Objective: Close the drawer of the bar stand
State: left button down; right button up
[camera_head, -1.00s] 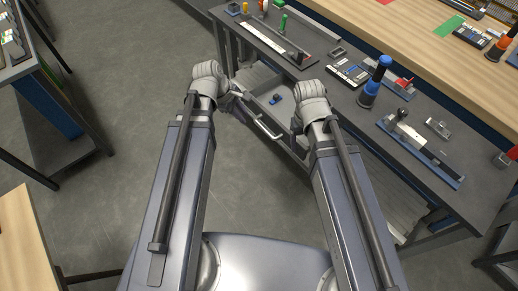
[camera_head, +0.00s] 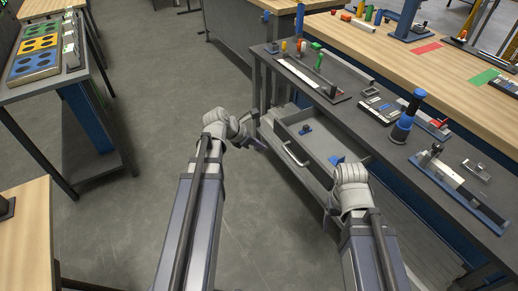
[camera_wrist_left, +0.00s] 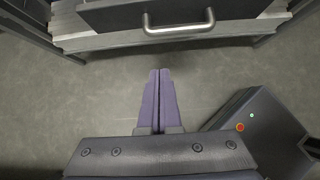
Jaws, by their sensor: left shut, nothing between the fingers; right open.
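The drawer (camera_head: 322,164) of the grey bar stand (camera_head: 352,108) is pulled open, with small blue items inside. Its curved metal handle (camera_head: 295,155) faces me. In the left wrist view the handle (camera_wrist_left: 178,28) and the dark drawer front (camera_wrist_left: 115,17) are at the top. My left gripper (camera_head: 258,145) is just left of the drawer front. Its purple fingers (camera_wrist_left: 158,75) are shut together and empty, pointing towards the handle with a visible gap. My right gripper (camera_head: 328,222) is by the drawer's near right side; it is open, its fingers mostly hidden by the wrist.
The stand's top carries a blue-capped cylinder (camera_head: 406,118), a fixture plate (camera_head: 458,192) and other parts. A wooden-topped bench (camera_head: 390,62) is behind. The floor left of the stand is clear.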

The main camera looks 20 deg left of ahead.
pick_arm(q)
jog(key=w+d+f+b, duration=0.4)
jog(key=w+f, duration=0.1)
jog(key=w, duration=0.1)
jog(key=shift+d+f, duration=0.3)
jog(key=shift+d, duration=0.1)
send_over(320, 138)
jog(key=s, duration=0.1)
jog(key=shift+a, duration=0.45)
jog(key=shift+w+d+r, duration=0.1)
jog(key=shift+w+d, duration=0.2)
jog(key=shift+d, duration=0.05)
